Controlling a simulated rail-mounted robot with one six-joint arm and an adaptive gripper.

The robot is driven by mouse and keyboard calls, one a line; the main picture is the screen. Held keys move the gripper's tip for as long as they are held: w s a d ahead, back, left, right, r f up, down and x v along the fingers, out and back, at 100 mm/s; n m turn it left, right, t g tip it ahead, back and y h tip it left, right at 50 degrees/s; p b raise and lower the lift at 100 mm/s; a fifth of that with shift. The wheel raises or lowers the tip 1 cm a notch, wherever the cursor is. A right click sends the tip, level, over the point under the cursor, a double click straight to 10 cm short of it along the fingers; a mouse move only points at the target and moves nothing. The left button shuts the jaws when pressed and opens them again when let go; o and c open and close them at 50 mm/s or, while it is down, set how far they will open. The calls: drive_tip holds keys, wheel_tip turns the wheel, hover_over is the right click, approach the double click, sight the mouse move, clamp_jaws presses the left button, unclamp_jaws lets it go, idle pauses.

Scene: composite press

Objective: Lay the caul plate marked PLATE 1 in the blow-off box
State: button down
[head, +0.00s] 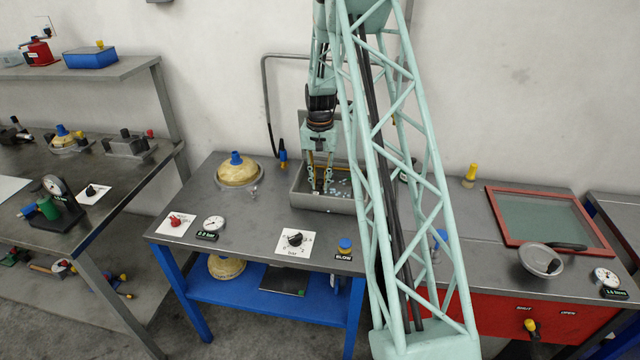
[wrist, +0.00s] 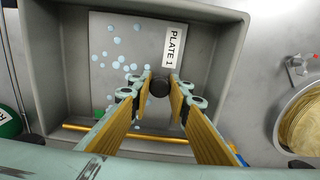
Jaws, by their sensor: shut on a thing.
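The caul plate (wrist: 145,55) is a grey square sheet with a white PLATE 1 label, light-blue spots and a dark round knob. It is inside the walls of the grey blow-off box (wrist: 45,60), which also shows in the head view (head: 318,203). My gripper (wrist: 160,88) points down into the box, shut on the plate's knob. In the head view my gripper (head: 320,188) is low inside the box. I cannot tell whether the plate touches the box floor. My arm hides the box's right end in the head view.
A brass-coloured bar (wrist: 85,128) runs along one inner side of the box. A cream dome with a blue cap (head: 238,172) stands left of the box. Dials and a knob panel (head: 295,241) lie in front. A red-framed screen (head: 550,217) lies at right.

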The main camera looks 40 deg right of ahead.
drive_tip(key=c, duration=2.4)
unclamp_jaws()
drive_tip(key=shift+f, duration=0.1)
drive_tip(key=shift+r+p, duration=0.85)
drive_tip(key=shift+r, duration=5.25)
